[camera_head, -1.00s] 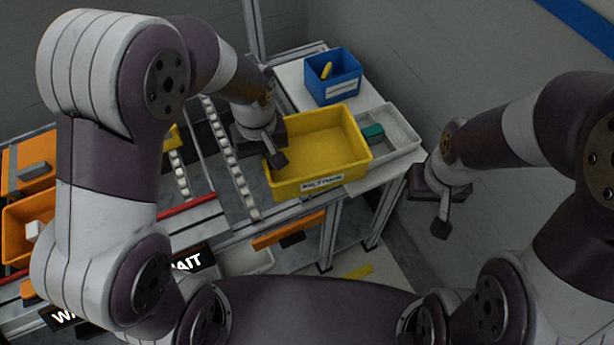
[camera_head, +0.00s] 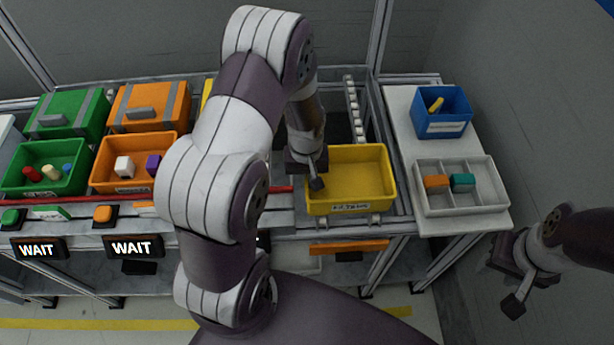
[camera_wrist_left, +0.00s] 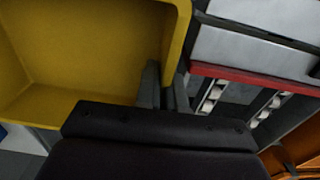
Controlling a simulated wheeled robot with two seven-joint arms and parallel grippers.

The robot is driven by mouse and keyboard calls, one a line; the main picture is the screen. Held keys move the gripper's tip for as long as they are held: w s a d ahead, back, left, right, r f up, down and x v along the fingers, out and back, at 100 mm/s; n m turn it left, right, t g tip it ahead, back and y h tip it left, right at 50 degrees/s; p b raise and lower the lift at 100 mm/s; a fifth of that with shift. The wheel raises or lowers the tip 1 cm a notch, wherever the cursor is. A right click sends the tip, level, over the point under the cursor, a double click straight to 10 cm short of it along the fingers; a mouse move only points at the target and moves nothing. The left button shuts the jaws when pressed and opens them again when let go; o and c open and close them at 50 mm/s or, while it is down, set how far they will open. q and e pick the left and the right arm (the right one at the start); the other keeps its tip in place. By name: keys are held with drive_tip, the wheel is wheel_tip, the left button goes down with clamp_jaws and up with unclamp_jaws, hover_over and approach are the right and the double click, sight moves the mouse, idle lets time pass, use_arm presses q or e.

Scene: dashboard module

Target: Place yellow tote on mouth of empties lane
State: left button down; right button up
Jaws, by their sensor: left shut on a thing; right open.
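The yellow tote (camera_head: 350,180) is empty and roughly level, at the front end of a roller lane (camera_head: 355,108) in the head view. My left gripper (camera_head: 316,182) is shut on the tote's left wall. In the left wrist view the tote (camera_wrist_left: 80,45) fills the upper left, with its wall between the fingers (camera_wrist_left: 162,88). I cannot tell whether the tote's underside touches the rollers. My right gripper (camera_head: 514,305) is open and empty, at the lower right, away from the tables.
A white side table (camera_head: 470,227) to the right holds a blue bin (camera_head: 442,112) and a grey divided tray (camera_head: 463,205) with orange and teal blocks. Green (camera_head: 45,168) and orange (camera_head: 135,163) totes stand left. An orange strip (camera_head: 349,247) lies below the yellow tote.

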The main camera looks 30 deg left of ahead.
use_arm(q)
drive_tip(key=shift+f, duration=0.1)
drive_tip(key=c, duration=1.2)
unclamp_jaws()
drive_tip(key=shift+c, duration=0.2)
wheel_tip(320, 180, up, 12)
drive_tip(key=shift+f+p, duration=0.15)
drive_tip(key=shift+p, duration=0.15)
drive_tip(key=s+d+r+m+t, duration=0.1)
drive_tip(key=s+d+r+m, duration=0.2)
drive_tip(key=s+d+m, duration=0.2)
drive_tip(key=s+m, duration=0.1)
drive_tip(key=s, duration=0.2)
drive_tip(key=shift+s+d+m, duration=0.2)
drive_tip(key=shift+s+m, duration=0.1)
drive_tip(key=shift+s, duration=0.1)
